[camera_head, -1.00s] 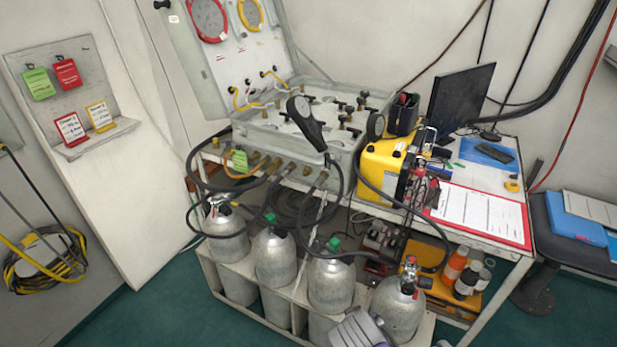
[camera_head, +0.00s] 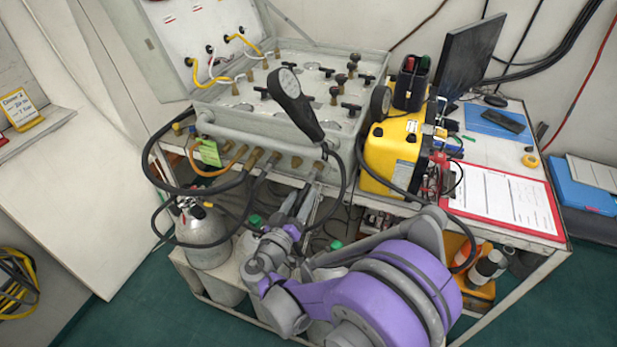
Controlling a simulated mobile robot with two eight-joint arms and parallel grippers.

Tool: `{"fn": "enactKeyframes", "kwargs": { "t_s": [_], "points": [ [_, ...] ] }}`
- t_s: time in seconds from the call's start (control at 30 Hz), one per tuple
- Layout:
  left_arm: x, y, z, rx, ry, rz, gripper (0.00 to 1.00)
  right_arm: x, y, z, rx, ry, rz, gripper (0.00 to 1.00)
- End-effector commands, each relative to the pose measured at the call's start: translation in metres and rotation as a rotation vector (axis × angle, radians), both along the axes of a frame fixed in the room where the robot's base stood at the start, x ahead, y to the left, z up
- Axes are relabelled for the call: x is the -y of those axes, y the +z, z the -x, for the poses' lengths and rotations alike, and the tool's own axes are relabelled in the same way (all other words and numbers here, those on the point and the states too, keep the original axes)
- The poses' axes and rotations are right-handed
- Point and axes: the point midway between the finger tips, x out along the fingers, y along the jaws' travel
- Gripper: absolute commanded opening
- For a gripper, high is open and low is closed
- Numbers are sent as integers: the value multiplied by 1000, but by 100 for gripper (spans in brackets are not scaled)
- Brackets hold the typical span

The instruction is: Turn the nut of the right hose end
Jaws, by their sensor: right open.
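A grey air panel case (camera_head: 225,118) stands on the bench with a row of brass fittings along its front face. Black hoses run from some of them. The rightmost brass fitting (camera_head: 318,166) shows at the right end of the row, just below a black hand gauge; its nut is too small to make out. My right gripper (camera_head: 305,194) is open, just below and left of this fitting, its fingers pointing up toward it. I cannot tell whether the fingers touch the fitting or a hose. My purple and grey right arm hides the lower middle. My left gripper is out of view.
A black gauge (camera_head: 290,90) leans over the case front. A yellow box (camera_head: 390,158) and a red clipboard (camera_head: 502,199) are on the bench to the right. Gas cylinders stand below; one (camera_head: 202,238) shows at left. Loose black hoses hang around my right gripper.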

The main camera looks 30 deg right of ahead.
Motion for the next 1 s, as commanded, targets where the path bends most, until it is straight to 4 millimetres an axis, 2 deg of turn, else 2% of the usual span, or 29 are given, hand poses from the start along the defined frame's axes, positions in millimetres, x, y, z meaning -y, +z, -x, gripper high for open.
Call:
{"fn": "enactKeyframes", "kwargs": {
  "t_s": [0.1, 0.33, 0.5, 0.77, 0.8, 1.0],
  "points": [
    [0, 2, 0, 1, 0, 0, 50, 20, 0, -16, -1, -4, 1, 64],
    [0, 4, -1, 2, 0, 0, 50, 47, 0, -39, -2, -3, 1, 64],
    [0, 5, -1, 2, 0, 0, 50, 55, 0, -47, -1, 0, 0, 64],
    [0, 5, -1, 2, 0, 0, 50, 56, 0, -48, -2, 0, 0, 64],
    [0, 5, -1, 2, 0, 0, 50, 56, 0, -48, -2, 0, 0, 62],
    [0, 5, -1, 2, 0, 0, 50, 56, 0, -48, -2, 0, 0, 26]
  ]
}}
